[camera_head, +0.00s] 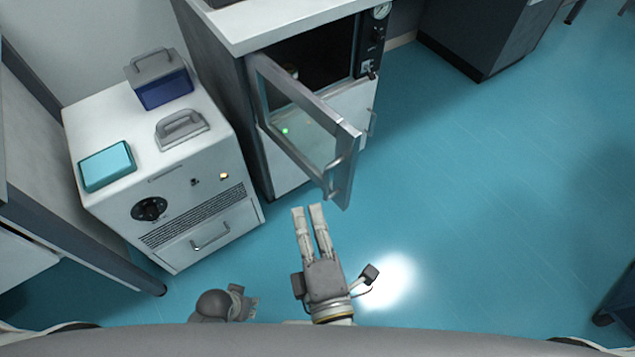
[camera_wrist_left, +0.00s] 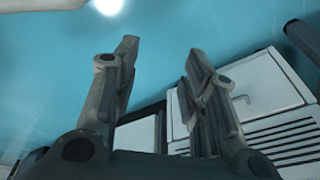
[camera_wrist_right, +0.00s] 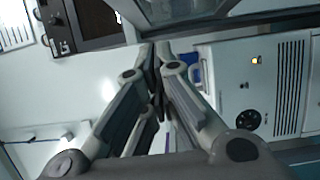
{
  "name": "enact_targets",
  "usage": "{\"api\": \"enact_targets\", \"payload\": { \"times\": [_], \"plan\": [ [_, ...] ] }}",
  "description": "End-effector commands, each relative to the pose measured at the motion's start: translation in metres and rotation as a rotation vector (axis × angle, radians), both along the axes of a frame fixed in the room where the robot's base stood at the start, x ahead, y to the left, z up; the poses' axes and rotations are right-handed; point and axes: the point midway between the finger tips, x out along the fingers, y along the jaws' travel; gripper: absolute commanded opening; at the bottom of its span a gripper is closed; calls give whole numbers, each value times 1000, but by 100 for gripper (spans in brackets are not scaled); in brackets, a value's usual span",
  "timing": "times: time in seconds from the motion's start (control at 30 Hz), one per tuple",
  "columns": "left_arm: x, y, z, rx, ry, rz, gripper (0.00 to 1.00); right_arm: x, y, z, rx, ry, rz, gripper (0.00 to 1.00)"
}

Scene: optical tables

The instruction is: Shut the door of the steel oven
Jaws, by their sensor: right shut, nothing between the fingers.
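The steel oven (camera_head: 352,98) stands at the top centre of the head view, under a white top. Its glazed, metal-framed door (camera_head: 345,190) is swung wide open toward me, with a bar handle (camera_head: 333,174) near its free edge. The dark chamber is exposed. My right gripper (camera_head: 308,209) is shut and empty, just below the door's free edge in the picture; I cannot tell whether it touches. It also shows shut in the right wrist view (camera_wrist_right: 155,50). My left gripper (camera_head: 250,301) is low, left of the right one; its fingers are apart and empty in the left wrist view (camera_wrist_left: 160,60).
A white cabinet unit (camera_head: 190,225) with a knob, vent and drawer stands left of the oven. On it are a blue box (camera_head: 165,88), a grey handled piece (camera_head: 181,130) and a teal box (camera_head: 107,166). The blue floor (camera_head: 480,200) to the right is clear.

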Motion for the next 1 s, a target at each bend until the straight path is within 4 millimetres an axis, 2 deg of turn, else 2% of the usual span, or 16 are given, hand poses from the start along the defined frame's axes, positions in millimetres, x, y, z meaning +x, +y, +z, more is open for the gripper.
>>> {"api": "enact_targets", "payload": {
  "times": [0.17, 0.4, 0.6, 1.0],
  "plan": [
    [-14, 1, -21, 2, 17, -3, 40, 32, 9, 4, 2, -2, -2, 0],
    [-29, 3, -42, 2, 30, -7, 40, 55, -7, 2, -1, 0, -1, 0],
    [-35, 4, -49, 3, 33, -8, 40, 62, -12, 1, 0, 1, 1, 0],
    [-35, 4, -50, 3, 33, -9, 40, 63, -13, 0, 0, 1, 1, 0]
  ]
}}
